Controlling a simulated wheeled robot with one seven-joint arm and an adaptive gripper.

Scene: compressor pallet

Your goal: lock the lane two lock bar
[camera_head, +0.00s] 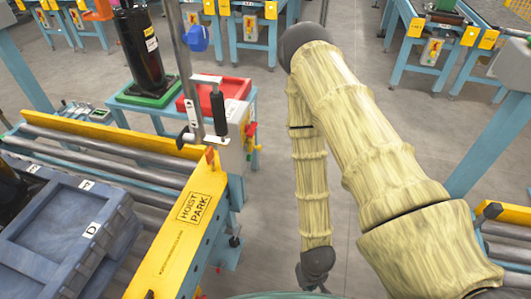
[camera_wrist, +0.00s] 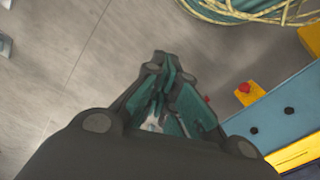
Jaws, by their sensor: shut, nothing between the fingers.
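I cannot pick out the lane two lock bar with certainty in either view. My gripper (camera_head: 315,278) hangs low in the head view, over the grey floor right of the yellow beam marked HOIST PARK (camera_head: 180,240). In the wrist view my gripper (camera_wrist: 168,72) is shut and empty, its teal finger pads close together. A blue frame (camera_wrist: 290,110) with dark bolts and a yellow block (camera_wrist: 249,93) is to its right, apart from it.
A roller lane (camera_head: 110,150) with a blue-grey crate (camera_head: 70,225) lies at left. A post with a black handle (camera_head: 218,110) stands behind the yellow beam. Another roller lane (camera_head: 510,240) is at the right edge. The floor (camera_head: 270,180) between is clear.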

